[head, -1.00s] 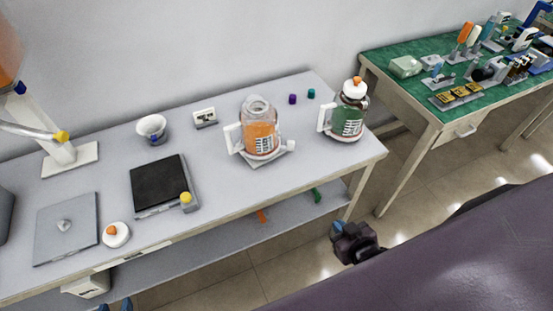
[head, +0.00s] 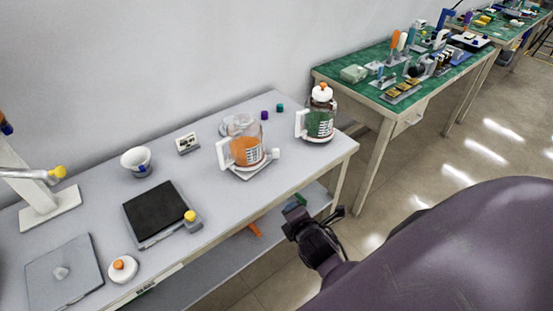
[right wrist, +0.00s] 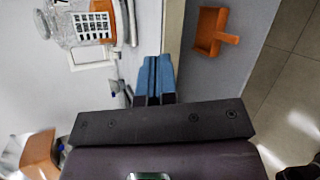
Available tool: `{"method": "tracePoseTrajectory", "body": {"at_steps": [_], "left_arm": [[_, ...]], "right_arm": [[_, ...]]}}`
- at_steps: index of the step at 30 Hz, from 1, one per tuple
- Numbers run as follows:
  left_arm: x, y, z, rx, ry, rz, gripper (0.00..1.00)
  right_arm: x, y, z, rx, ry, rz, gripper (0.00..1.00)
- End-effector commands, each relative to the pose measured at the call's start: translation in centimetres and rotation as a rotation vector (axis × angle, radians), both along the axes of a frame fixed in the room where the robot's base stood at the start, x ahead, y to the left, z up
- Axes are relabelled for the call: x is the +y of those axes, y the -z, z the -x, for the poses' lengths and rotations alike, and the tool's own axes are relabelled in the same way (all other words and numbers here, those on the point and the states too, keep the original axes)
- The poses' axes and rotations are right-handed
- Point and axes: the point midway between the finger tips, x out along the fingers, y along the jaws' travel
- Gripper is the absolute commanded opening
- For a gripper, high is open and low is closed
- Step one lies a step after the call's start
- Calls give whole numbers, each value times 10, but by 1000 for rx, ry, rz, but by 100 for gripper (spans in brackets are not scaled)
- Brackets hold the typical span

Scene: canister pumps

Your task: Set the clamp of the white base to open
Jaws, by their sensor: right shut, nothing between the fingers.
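In the head view, a clear jar with orange contents (head: 246,150) and a white handle stands on a small white base (head: 262,168) near the table's right end. A white knob (head: 276,154) sits at the base's right side; its clamp setting is too small to tell. My right gripper (head: 290,207) is in front of the table's front edge, below and right of the base, apart from it. In the right wrist view its blue fingertips (right wrist: 155,75) are together and empty, beside the table edge. My left gripper is not in view.
A jar with green contents (head: 320,122) and a white cap stands right of the base. A black-topped device (head: 155,212) lies to the left. Another stand with a white foot (head: 50,207) is at far left. An orange object (right wrist: 209,30) lies beyond the table edge.

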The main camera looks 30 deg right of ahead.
Motion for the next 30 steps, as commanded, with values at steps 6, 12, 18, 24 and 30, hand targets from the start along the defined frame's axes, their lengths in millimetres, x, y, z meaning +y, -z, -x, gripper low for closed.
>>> {"method": "tracePoseTrajectory", "body": {"at_steps": [6, 12, 18, 24, 30], "left_arm": [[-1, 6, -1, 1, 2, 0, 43], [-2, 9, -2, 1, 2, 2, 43], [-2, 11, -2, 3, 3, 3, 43], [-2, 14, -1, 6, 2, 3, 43], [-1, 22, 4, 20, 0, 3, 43]], "right_arm": [[-6, -14, -31, 117, -125, 487, 0], [-10, -27, -52, 239, -210, 851, 0], [-12, -34, -61, 313, -253, 1036, 0], [-17, -33, -71, 328, -260, 1070, 0], [-29, -23, -96, 327, -261, 1068, 0]]}}
